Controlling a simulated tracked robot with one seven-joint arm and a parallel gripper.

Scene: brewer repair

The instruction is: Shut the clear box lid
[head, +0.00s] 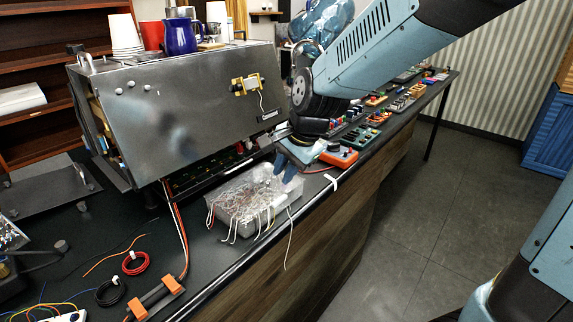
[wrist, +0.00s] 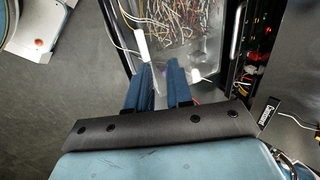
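The clear box (head: 243,204) sits on the dark counter in front of the metal brewer and is full of tangled wires. Several white wire ends hang over its front edge. In the wrist view the box (wrist: 204,48) is just beyond my fingertips. I cannot make out the clear lid apart from the box, nor its angle. My gripper (head: 288,172) points down at the box's right end. In the wrist view my gripper (wrist: 160,72) has its two blue fingers apart, with a narrow gap and nothing clearly held between them.
The brewer (head: 180,110) with cups and a blue mug (head: 180,37) on top stands behind the box. An orange meter (head: 340,156) lies right of my gripper. Red wire (head: 136,263) and black wire (head: 111,292) coils lie left. Open floor (head: 425,220) lies beyond the counter's front edge.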

